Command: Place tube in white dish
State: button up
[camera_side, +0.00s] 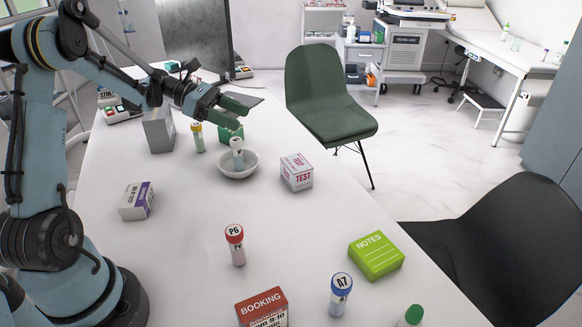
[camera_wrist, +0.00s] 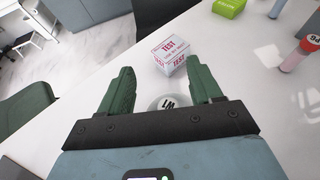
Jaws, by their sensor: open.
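A tube with a white cap (camera_side: 236,143) stands upright in the white dish (camera_side: 238,175), leaning little if at all. Its lettered cap (camera_wrist: 168,102) also shows in the wrist view, between and beyond my fingers; the letters are hard to read. My gripper (camera_side: 240,115) is open and empty above the tube, its green fingers apart from it. In the wrist view my gripper (camera_wrist: 162,82) has its fingers spread to either side of the cap. The dish is mostly hidden there by my gripper.
A TEST box (camera_side: 297,172) stands right of the dish, and a yellow-capped tube (camera_side: 197,138) and grey box (camera_side: 158,131) stand left. Nearer are a red-capped P6 tube (camera_side: 235,245), blue-capped A7 tube (camera_side: 340,294), green NOTES block (camera_side: 376,256) and BOOKING box (camera_side: 262,308).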

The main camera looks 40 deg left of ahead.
jog(key=shift+r, duration=0.45)
jog(key=shift+d, duration=0.15)
jog(key=s+d+r+m+g+y, duration=0.1)
jog(key=s+d+m+g+y, duration=0.15)
jog(key=d+m+y, duration=0.45)
jog(key=s+d+f+m+t+y, duration=0.1)
jog(key=s+d+m, duration=0.3)
jog(key=m, duration=0.5)
jog(key=s+d+m+t+y, duration=0.1)
jog(key=s+d+m+y, duration=0.2)
jog(key=s+m, duration=0.4)
jog(key=shift+d+f+m, duration=0.35)
jog(key=shift+d+m, duration=0.5)
jog(key=shift+m, duration=0.05)
